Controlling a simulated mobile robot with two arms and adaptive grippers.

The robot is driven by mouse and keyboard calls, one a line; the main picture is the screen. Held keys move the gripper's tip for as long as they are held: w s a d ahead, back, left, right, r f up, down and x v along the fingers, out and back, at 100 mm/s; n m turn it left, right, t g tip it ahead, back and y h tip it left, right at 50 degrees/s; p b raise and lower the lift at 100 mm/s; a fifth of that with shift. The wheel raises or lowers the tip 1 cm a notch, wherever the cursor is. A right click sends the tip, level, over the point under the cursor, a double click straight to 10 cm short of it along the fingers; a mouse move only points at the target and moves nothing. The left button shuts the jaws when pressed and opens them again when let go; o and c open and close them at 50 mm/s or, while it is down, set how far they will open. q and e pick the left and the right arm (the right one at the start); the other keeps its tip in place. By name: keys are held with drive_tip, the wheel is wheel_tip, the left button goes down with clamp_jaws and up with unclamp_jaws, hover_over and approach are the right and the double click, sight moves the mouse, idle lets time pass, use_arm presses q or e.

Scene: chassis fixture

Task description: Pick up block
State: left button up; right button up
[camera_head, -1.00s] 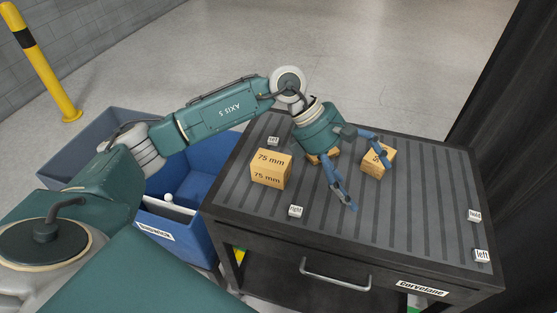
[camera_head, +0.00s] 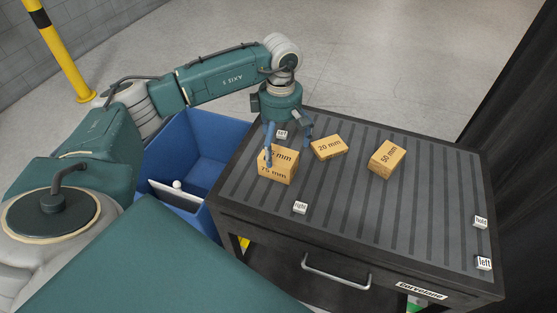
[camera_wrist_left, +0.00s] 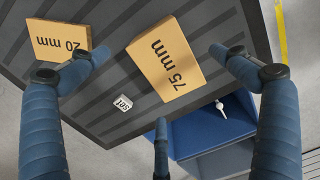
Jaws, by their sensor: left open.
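Three tan blocks sit on the dark ribbed top of the bench (camera_head: 340,230). The 75 mm block (camera_head: 275,173) is at the left, the 20 mm block (camera_head: 328,147) is in the middle, and the 50 mm block (camera_head: 387,158) is to the right. My left gripper (camera_head: 283,158) is open at the 75 mm block, its blue fingers partly covering that block in the head view. In the left wrist view the 75 mm block (camera_wrist_left: 165,60) lies between the spread fingers, and the 20 mm block (camera_wrist_left: 58,42) is partly behind the left finger. Contact cannot be told.
Small white labelled cubes stand on the bench: "set" (camera_wrist_left: 122,103), "right" (camera_head: 300,207), "hold" (camera_head: 481,221) and "left" (camera_head: 484,263). A blue bin (camera_head: 208,150) is left of the bench. A yellow post (camera_head: 63,50) stands farther back. The bench's right half is mostly clear.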

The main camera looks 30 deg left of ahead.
sight(280, 151)
use_arm(q)
wheel_tip(280, 151, down, 3)
drive_tip(key=shift+f+p, duration=0.15)
drive_tip(key=shift+p, duration=0.5)
drive_tip(key=shift+f, duration=0.25)
drive_tip(key=shift+r, duration=0.1)
drive_tip(key=c, duration=1.5)
use_arm(e)
wheel_tip(280, 151, up, 2)
drive_tip(key=shift+w, duration=0.1)
use_arm(q)
drive_tip(key=shift+w+r+b, duration=0.15)
drive_tip(key=shift+r+b, duration=0.2)
drive_tip(key=shift+r, duration=0.25)
wheel_tip(280, 151, up, 19)
drive_tip(key=b, duration=0.4)
use_arm(e)
drive_tip(key=shift+f, duration=2.25)
